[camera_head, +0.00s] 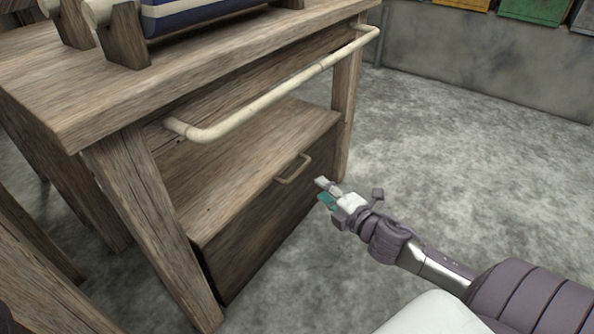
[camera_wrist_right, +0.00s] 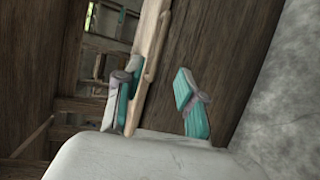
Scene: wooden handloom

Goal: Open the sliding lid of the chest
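The wooden chest (camera_head: 262,232) stands under the wooden table. Its flat lid (camera_head: 235,150) looks closed. A small wooden handle (camera_head: 293,168) is at the lid's front edge. My right gripper (camera_head: 323,193) is just in front and to the right of the handle and looks apart from it. In the right wrist view, the right gripper (camera_wrist_right: 157,98) has its two teal-padded fingers spread, with a clear gap. A light wooden strip (camera_wrist_right: 148,55) runs beside the left finger there; whether a finger touches it I cannot tell. My left gripper is in neither view.
The table (camera_head: 190,75) overhangs the chest, with its legs at the chest's corners. A pale rail (camera_head: 270,97) juts from the table's front above the lid. The grey floor (camera_head: 450,150) to the right is clear. Coloured bins (camera_head: 535,10) stand far back.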

